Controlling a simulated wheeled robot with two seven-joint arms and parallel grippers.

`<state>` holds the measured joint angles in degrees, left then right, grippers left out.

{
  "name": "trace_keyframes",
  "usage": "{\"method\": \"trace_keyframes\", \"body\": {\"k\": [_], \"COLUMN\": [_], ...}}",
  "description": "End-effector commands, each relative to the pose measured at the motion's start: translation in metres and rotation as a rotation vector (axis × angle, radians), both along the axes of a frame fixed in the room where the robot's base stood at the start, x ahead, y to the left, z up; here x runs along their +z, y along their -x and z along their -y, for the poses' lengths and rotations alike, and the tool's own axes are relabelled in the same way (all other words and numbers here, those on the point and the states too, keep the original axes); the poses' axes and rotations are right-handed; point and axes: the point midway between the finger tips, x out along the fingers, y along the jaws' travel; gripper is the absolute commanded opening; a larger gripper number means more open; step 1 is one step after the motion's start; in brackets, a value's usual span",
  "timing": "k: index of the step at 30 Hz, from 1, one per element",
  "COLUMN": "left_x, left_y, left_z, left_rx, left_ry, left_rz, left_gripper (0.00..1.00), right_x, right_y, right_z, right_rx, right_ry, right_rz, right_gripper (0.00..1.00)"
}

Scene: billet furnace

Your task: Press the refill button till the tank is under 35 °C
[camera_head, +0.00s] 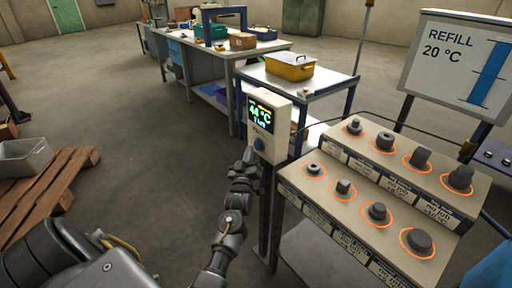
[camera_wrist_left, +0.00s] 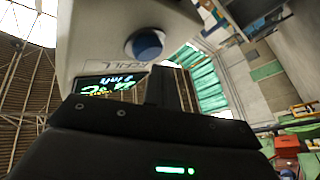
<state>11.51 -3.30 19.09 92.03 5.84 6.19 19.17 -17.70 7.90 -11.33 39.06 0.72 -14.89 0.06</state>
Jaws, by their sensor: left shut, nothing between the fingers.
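The refill box (camera_head: 268,125) is a pale panel on a dark post, with a screen (camera_head: 262,112) reading 44 °C. Its round blue refill button (camera_head: 259,144) is low on the front face. My left gripper (camera_head: 248,158) is shut and empty, close beside the button at its lower left; I cannot tell from the head view if it touches. In the left wrist view the blue button (camera_wrist_left: 147,45) stands out from the box (camera_wrist_left: 120,25), with a gap visible between it and my dark gripper (camera_wrist_left: 150,120). The right gripper is not in view.
A sign (camera_head: 455,65) reads REFILL 20 °C. A stepped rack (camera_head: 385,190) with several dark parts in orange rings stands right of the box. A yellow bin (camera_head: 290,66) sits on a table behind. A wooden pallet (camera_head: 55,185) lies left; the middle floor is clear.

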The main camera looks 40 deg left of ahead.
Motion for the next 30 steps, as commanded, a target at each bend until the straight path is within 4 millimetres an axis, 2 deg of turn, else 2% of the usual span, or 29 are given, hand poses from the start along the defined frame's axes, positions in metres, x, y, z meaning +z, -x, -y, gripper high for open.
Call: {"method": "trace_keyframes", "body": {"k": [30], "left_x": [-0.0001], "left_y": [-0.0111], "left_z": [0.0035], "left_rx": [0.000], "left_ry": [0.001], "left_rz": [0.000], "left_gripper": [0.00], "right_x": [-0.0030], "right_y": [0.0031], "right_z": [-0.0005], "right_rx": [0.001], "right_ry": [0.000], "right_rz": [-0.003], "right_gripper": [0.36]}}
